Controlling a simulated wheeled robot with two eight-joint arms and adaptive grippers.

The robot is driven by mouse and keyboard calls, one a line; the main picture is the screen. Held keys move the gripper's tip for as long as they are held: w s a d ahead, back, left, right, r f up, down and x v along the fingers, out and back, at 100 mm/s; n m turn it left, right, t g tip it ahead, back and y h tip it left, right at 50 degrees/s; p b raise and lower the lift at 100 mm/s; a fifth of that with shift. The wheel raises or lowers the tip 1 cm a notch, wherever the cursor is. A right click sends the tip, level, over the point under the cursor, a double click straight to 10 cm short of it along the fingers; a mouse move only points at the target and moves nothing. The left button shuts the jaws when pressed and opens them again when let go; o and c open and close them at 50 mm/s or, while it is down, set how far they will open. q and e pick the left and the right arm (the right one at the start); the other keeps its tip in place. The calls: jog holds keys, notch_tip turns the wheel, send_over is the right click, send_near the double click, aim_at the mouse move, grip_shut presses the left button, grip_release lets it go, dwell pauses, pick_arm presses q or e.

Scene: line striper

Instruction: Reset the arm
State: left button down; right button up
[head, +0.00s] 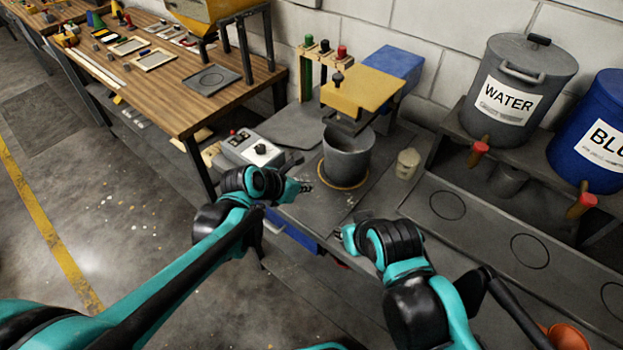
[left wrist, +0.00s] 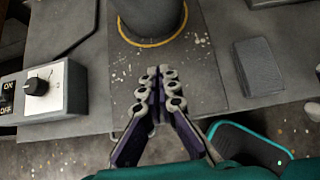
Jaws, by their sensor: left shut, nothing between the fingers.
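My left gripper (head: 304,186) is in front of the grey bucket (head: 347,157), above the near part of the grey bench. In the left wrist view the left gripper (left wrist: 158,78) has its fingers together with nothing between them, apart from the bucket (left wrist: 150,15). The bucket stands upright inside a yellow ring under the yellow-topped stand (head: 362,91). My right gripper (head: 352,230) is at the bench's front edge, right of the left one. Its fingers are too small and partly hidden to judge.
A control box with a black knob (head: 251,150) stands left of the bucket. A beige cup (head: 407,163) stands to its right. A WATER drum (head: 517,90) and a blue drum (head: 597,130) stand on a raised shelf. A wooden table (head: 140,85) is at upper left. The floor at left is open.

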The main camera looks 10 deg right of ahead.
pick_arm(q)
jog(key=shift+a, duration=0.2)
jog(key=s+a+m+y, duration=0.2)
jog(key=s+a+m, duration=0.3)
jog(key=a+m, duration=0.3)
jog(key=s+a+r+m+t+y, duration=0.1)
jog(key=s+a+m+y, duration=0.1)
jog(key=s+a+m, duration=0.3)
jog(key=s+a+m+y, duration=0.3)
jog(key=s+a+m, duration=0.3)
jog(key=a+m, duration=0.6)
jog(key=a, duration=0.3)
jog(key=shift+a+r+m+t, duration=0.3)
